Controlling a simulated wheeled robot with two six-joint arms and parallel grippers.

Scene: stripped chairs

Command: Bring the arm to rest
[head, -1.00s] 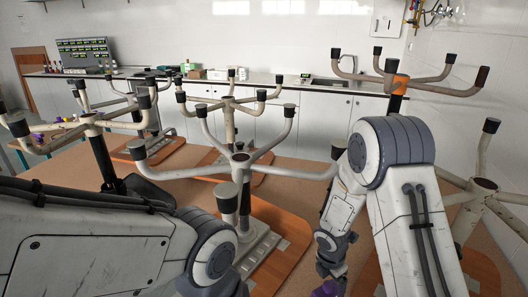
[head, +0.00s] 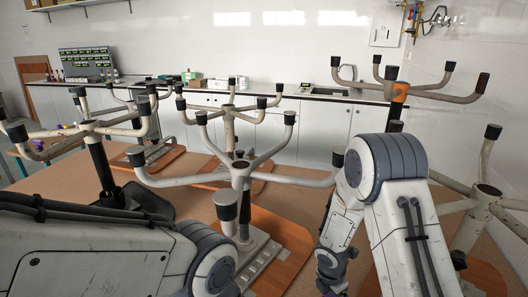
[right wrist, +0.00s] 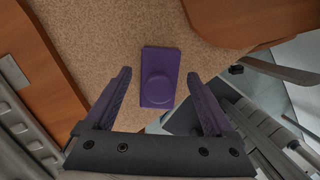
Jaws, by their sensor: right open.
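My right gripper (right wrist: 159,76) is open in the right wrist view, with its two dark purple fingers apart. A purple block with a round raised disc (right wrist: 158,62) lies on the speckled brown surface (right wrist: 110,30) beyond the fingertips. It shows between the fingers, and nothing is seen gripped. In the head view my right arm (head: 385,190) bends down in front of the chair bases, with its gripper end largely cut off at the bottom edge. My left arm (head: 100,245) comes in from the left, and its gripper is out of the picture.
Several upturned chair bases stand around, the nearest (head: 240,175) between my arms on an orange-brown board (head: 280,240). Another (head: 485,195) stands close on the right. A white counter (head: 320,115) runs along the back wall. Brown floor lies between the bases.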

